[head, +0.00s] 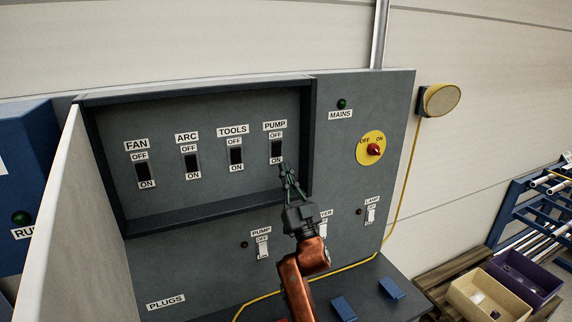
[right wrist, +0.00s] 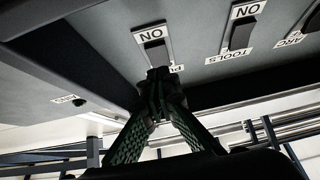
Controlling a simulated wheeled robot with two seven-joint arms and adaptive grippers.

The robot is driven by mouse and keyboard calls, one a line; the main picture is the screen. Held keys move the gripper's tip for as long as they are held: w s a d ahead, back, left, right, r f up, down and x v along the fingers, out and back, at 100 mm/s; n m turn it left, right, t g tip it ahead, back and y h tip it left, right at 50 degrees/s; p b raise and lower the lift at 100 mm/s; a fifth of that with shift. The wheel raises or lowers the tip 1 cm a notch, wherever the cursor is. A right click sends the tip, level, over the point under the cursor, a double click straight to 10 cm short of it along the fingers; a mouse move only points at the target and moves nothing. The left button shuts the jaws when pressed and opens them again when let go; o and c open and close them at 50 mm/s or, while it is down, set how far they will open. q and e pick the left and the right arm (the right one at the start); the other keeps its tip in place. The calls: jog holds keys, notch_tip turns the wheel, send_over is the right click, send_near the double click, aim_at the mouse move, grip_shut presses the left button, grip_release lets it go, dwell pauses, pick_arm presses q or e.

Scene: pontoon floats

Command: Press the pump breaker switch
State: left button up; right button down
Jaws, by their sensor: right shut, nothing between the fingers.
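The pump breaker switch (head: 276,149) is a black rocker at the right end of a row in the recessed grey panel. Its PUMP and OFF labels are above it and its ON label below. My right gripper (head: 285,168) is shut and empty, its tips just below and right of that ON label. In the right wrist view, the labels appear upside down, and the shut fingertips (right wrist: 158,75) overlap the end of the pump rocker (right wrist: 155,52). I cannot tell whether they touch it, or which way the rocker is tipped. My left gripper is not in view.
FAN (head: 142,174), ARC (head: 191,162) and TOOLS (head: 236,156) breakers stand left of PUMP. A raised dark frame (head: 308,135) surrounds them. Below is a white switch also labelled PUMP (head: 262,249). A red MAINS knob (head: 374,149) is at right; blue blocks (head: 391,289) lie on the ledge.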

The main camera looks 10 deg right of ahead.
jog(key=w+f+b+v, duration=0.1)
jog(key=b+v, duration=0.2)
jog(key=v, duration=0.6)
jog(key=shift+s+f, duration=0.15)
jog(key=shift+f, duration=0.35)
